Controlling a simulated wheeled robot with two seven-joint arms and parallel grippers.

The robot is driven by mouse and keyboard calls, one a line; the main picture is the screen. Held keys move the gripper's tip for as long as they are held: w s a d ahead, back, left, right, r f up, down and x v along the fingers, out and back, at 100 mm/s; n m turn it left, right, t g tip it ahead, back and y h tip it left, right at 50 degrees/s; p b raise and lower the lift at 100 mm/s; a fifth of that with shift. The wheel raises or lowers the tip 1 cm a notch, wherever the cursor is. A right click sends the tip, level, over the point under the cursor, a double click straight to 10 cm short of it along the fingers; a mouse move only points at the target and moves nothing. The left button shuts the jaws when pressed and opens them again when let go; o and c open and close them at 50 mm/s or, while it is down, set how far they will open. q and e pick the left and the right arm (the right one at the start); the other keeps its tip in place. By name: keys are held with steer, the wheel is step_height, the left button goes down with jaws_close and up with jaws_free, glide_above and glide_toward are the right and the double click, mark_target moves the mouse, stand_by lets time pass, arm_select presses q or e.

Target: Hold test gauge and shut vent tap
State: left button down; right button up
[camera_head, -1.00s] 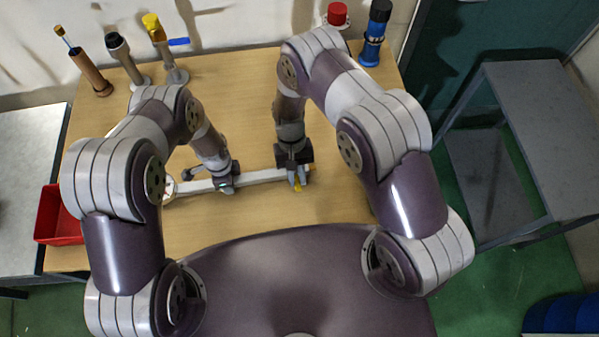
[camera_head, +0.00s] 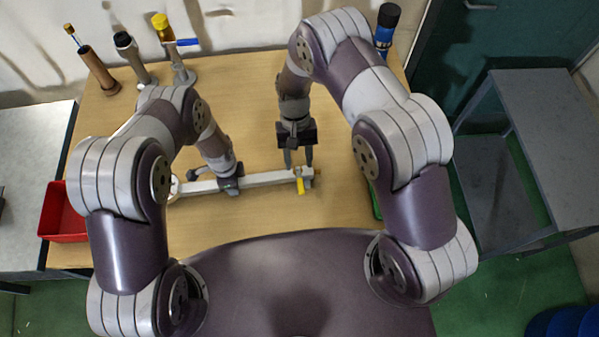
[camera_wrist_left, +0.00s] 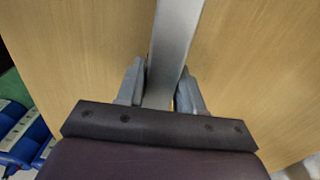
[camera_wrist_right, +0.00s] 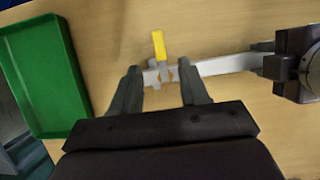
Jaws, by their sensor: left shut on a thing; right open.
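The test gauge is a long light-grey bar (camera_head: 265,179) lying left to right above the wooden table, with a round dial (camera_head: 174,186) at its left end, partly hidden by my left arm. My left gripper (camera_head: 230,184) is shut on the bar, left of its middle; the left wrist view shows the bar (camera_wrist_left: 173,50) between both fingers (camera_wrist_left: 160,90). The vent tap has a yellow lever (camera_head: 300,186) near the bar's right end, pointing across the bar. It also shows in the right wrist view (camera_wrist_right: 159,45). My right gripper (camera_head: 299,160) is open and empty, just behind the tap.
A red tray (camera_head: 62,222) is at the table's left edge. A green tray (camera_wrist_right: 38,75) lies on the right, mostly hidden by my right arm in the head view. Several upright fittings (camera_head: 130,50) stand at the back left, and a blue-and-black one (camera_head: 386,28) at the back right.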

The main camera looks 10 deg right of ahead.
steer(key=v, duration=0.5)
arm_select(q)
steer(key=c, duration=0.6)
jaws_free()
steer(key=shift+c, duration=0.2)
step_height(320, 180, up, 12)
